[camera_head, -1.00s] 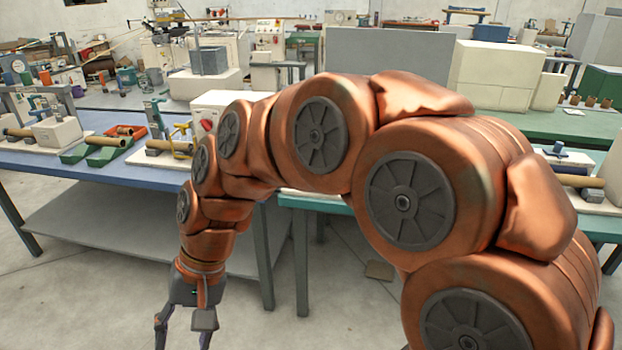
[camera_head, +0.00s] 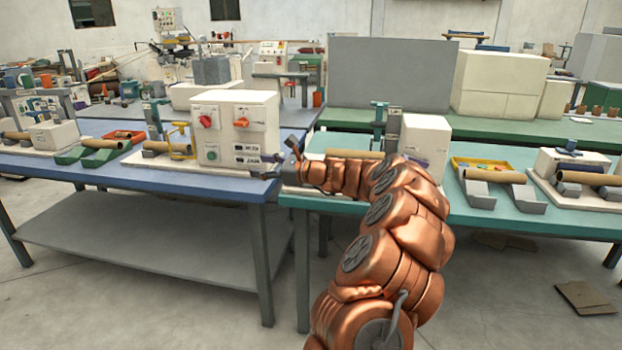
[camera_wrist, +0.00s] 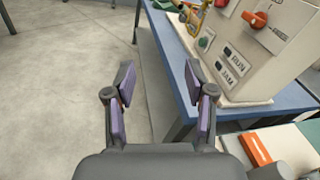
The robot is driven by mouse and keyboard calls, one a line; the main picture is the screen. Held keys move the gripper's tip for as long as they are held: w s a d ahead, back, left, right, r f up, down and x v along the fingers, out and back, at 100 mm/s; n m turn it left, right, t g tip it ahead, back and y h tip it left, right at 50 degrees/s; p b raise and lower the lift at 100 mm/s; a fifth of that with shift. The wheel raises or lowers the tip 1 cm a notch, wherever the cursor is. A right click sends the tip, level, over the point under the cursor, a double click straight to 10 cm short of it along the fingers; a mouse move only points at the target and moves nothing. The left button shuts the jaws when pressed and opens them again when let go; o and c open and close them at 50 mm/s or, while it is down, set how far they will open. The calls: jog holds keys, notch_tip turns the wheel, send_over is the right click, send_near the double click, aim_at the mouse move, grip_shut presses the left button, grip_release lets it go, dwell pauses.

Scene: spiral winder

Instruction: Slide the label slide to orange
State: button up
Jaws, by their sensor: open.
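A cream control box (camera_head: 235,135) stands on the blue table. Its front carries a red knob (camera_head: 206,121), an orange knob (camera_head: 241,122), a green button (camera_head: 211,155) and two dark label plates (camera_head: 246,154). The plates also show in the wrist view (camera_wrist: 230,65). I cannot tell for sure which part is the label slide. An orange strip (camera_wrist: 256,149) lies on a pale block at the lower right of the wrist view. My gripper (camera_wrist: 159,82) is open and empty, just off the blue table's edge. In the head view my gripper (camera_head: 284,157) is right of the box.
The blue table (camera_head: 180,178) and the teal table (camera_head: 450,210) stand side by side. Cardboard tubes and small machines sit on both. A second cream box (camera_head: 425,140) stands behind my arm. The floor in front is clear except for flat cardboard (camera_head: 585,297).

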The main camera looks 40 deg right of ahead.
jog(key=s+d+f+m+h, duration=0.1)
jog(key=d+f+m+h, duration=0.1)
jog(key=d, duration=0.4)
jog(key=s+d+f+m+t+h+b, duration=0.1)
jog(key=s+d+f+m+h, duration=0.1)
jog(key=d, duration=0.5)
jog(key=s+d+f+m+t+h+b, duration=0.1)
jog(key=s+d+f+m+h, duration=0.1)
jog(key=d, duration=0.5)
notch_tip(320, 180, down, 2)
jog(key=shift+s+f+m+h, duration=0.15)
jog(key=shift+m+h, duration=0.25)
jog(key=shift+m, duration=0.5)
jog(key=shift+d, duration=0.3)
jog(key=w, duration=0.6)
jog(key=shift+w, duration=0.85)
grip_shut()
